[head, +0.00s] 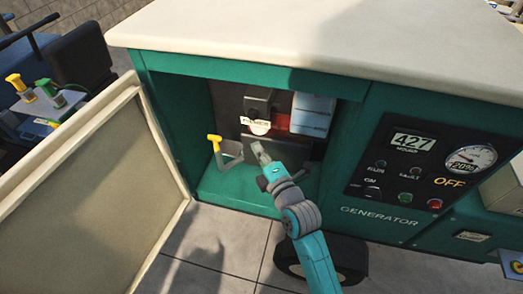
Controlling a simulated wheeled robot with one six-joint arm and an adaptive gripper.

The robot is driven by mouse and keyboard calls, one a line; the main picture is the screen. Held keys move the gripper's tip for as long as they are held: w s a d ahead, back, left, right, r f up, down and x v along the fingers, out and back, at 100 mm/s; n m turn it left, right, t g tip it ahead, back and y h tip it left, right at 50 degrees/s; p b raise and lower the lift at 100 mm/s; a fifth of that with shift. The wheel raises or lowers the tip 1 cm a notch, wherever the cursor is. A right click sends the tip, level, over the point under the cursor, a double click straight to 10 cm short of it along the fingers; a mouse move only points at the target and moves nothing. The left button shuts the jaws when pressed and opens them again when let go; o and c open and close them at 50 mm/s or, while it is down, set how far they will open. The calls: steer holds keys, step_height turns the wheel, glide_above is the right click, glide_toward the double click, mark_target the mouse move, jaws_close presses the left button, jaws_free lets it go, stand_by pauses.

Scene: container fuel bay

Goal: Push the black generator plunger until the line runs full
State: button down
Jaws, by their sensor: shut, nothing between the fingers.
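The generator (380,216) is a green cabinet with its compartment open. Inside, a black block-like part (258,101), likely the plunger, stands above a pale label (256,124) that seems to read "PRIMER". My gripper (259,150) is shut and empty, just below the label and in front of the dark compartment wall. From this angle I cannot tell whether it touches anything. How far the plunger is pressed and how full the line is cannot be seen.
A yellow-topped handle (215,141) stands left of my gripper. A blue-white box (312,114) is on the right. The open door (90,175) bounds the left side. The control panel (413,170) reads 427 and OFF. Yellow and green plungers (20,86) stand far left.

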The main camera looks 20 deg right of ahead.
mark_target(254, 118)
steer(key=w+d, duration=0.2)
steer(key=w, duration=0.7)
steer(key=shift+w+r, duration=0.15)
steer(key=shift+w, duration=0.25)
steer(key=shift+w+d, duration=0.65)
steer(key=shift+w, duration=0.2)
